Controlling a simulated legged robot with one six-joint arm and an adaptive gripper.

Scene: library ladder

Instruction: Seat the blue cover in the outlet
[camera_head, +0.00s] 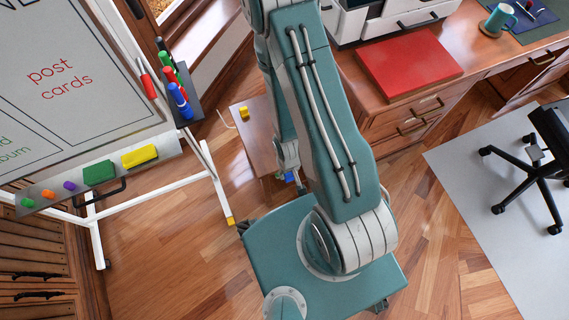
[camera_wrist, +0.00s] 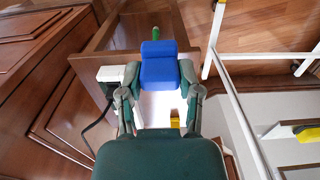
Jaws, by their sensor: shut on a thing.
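The blue cover (camera_wrist: 158,62) is a small block with a narrower raised part, held between the fingertips of my gripper (camera_wrist: 160,76) in the wrist view. The gripper is shut on it. In the head view a bit of blue (camera_head: 289,177) shows beside my arm, which hides most of the gripper. A white fitting (camera_wrist: 110,74) with a black cord sits by the wooden furniture, just left of the left finger; it may be the outlet, but its face is not clear. I see no contact between the cover and this fitting.
A low wooden stand (camera_head: 258,135) with a yellow object (camera_head: 244,112) is beyond my base. The whiteboard's white frame (camera_head: 213,180) stands left, a wooden desk (camera_head: 395,120) right. A black cord (camera_wrist: 95,122) hangs at left in the wrist view. Floor is open at lower left.

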